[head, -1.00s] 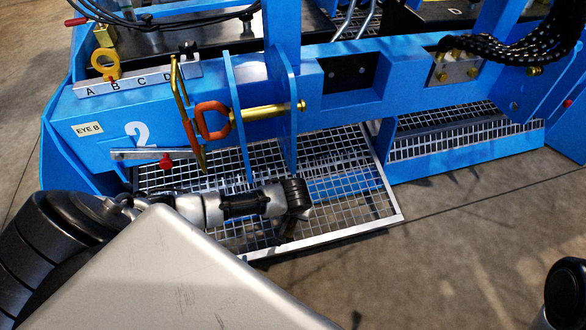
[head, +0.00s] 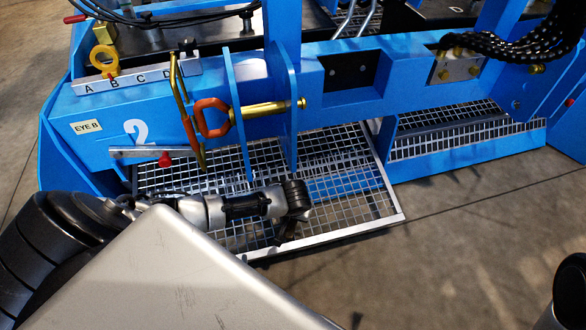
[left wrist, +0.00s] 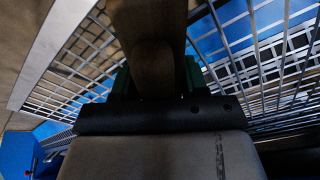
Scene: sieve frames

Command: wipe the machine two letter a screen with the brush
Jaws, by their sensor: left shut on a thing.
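Machine two is a blue frame (head: 190,118) with a white "2" and a strip lettered A, B, C, D (head: 125,81). A silver-rimmed mesh screen (head: 345,180) lies low under its beam; I cannot read a letter on this screen. My left gripper (head: 285,235) is over the near part of the mesh, pointing down. In the left wrist view my left gripper (left wrist: 155,88) is shut on a brown piece, the brush (left wrist: 150,45), with the mesh behind it. The brush's bristles are hidden, so contact with the mesh cannot be told. My right gripper is out of view.
A silver bar with a red knob (head: 165,159) is at the left. A second mesh panel (head: 450,135) lies to the right.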

